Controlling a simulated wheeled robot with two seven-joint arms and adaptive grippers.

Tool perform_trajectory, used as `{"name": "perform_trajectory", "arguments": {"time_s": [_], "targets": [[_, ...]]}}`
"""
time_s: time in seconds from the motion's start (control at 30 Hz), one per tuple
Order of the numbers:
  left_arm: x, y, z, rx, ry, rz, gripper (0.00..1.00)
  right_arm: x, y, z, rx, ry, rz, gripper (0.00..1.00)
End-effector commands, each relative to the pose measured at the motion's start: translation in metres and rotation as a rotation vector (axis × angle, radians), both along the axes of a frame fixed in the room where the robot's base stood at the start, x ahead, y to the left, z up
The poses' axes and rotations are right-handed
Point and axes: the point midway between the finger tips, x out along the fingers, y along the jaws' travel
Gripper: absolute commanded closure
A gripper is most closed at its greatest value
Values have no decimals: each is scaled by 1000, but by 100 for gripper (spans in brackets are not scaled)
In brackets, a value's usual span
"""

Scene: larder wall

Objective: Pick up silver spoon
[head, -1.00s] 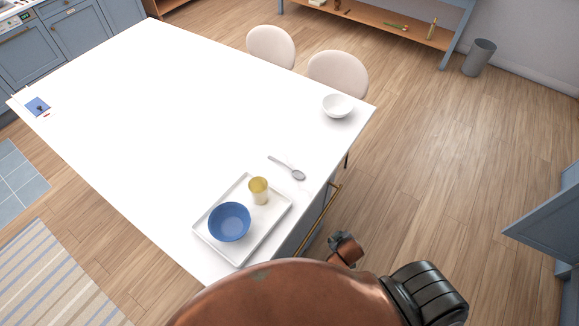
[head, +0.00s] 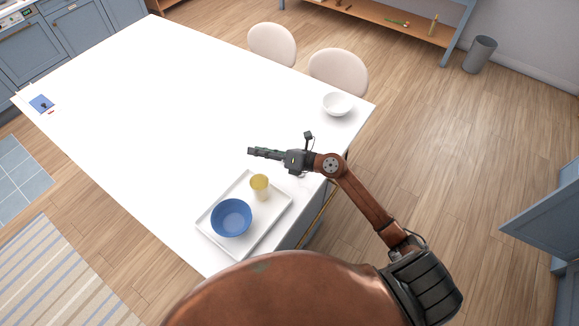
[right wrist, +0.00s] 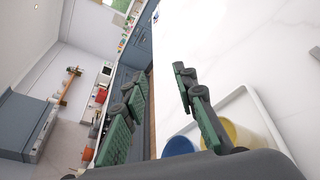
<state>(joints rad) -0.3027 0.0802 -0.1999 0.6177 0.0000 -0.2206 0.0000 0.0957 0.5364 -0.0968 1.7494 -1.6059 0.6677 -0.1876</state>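The silver spoon (head: 301,176) lies on the white table (head: 170,110) near its right edge. My right gripper and wrist cover most of it in the head view, and only a bit of its bowl end shows. It cannot be made out in the right wrist view. My right gripper (head: 251,152) is above the table, pointing left past the spoon. In the right wrist view its two fingers (right wrist: 160,78) stand apart with nothing between them. My left gripper is not in view.
A white tray (head: 274,212) holds a blue bowl (head: 231,218) and a yellow cup (head: 260,186), just below the right gripper in the picture. A white bowl (head: 338,104) stands near the far right corner. Two chairs (head: 272,45) are behind the table. The table's middle is clear.

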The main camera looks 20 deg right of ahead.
Motion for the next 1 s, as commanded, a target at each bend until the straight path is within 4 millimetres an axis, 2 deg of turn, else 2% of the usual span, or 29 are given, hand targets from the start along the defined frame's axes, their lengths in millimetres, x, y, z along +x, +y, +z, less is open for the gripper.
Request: {"name": "perform_trajectory", "arguments": {"time_s": [0.07,0.1,0.17,0.2,0.3,0.4,0.5,0.63,1.0], "targets": [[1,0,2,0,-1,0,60,1,-5,-32,-248,30,102,74],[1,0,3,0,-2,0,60,0,-13,-50,-366,59,144,74],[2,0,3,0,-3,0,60,-1,-32,-74,-529,108,193,74],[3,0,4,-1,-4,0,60,-1,-49,-87,-628,144,216,74],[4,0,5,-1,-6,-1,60,-3,-92,-110,-827,241,251,74],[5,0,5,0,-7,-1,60,-6,-127,-119,-958,320,262,74],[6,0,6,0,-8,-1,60,-9,-148,-124,-1027,371,265,74],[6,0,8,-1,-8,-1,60,-7,-154,-133,-1051,393,265,74],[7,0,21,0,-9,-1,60,8,-143,-169,-1045,394,267,74]]}}
